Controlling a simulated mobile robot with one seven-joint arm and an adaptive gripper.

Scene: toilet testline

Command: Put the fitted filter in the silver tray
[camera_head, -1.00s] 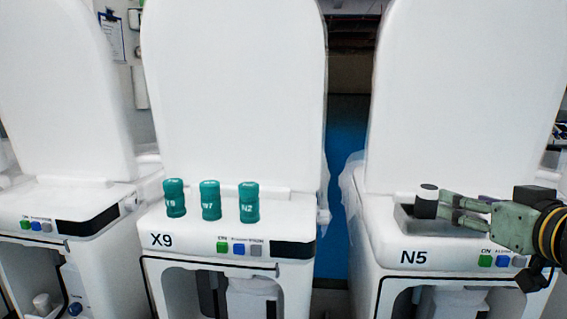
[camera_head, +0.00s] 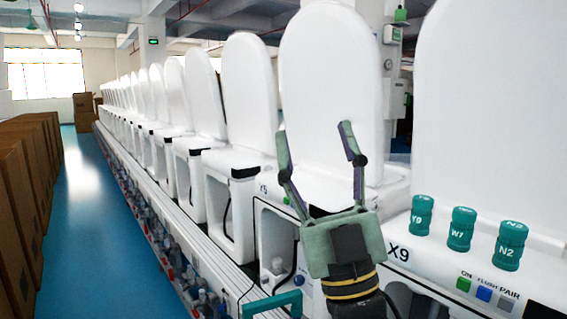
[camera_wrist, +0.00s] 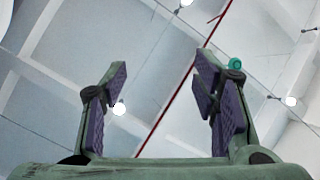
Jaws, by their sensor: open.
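My gripper (camera_head: 315,140) is raised with its fingers pointing up, in front of the white toilet unit left of the one marked X9. It is open and nothing is between its fingers. The wrist view also shows it open and empty (camera_wrist: 160,75) against the ceiling. The silver tray and the black-and-white cylinder seen earlier in it are not in view now. I cannot see a filter in either current view.
Three teal canisters stand on unit X9: left (camera_head: 421,216), middle (camera_head: 461,229), right (camera_head: 509,246). A long row of toilet units (camera_head: 252,95) runs into the distance. Cardboard boxes (camera_head: 20,190) line the far left. The blue aisle (camera_head: 85,200) between is clear.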

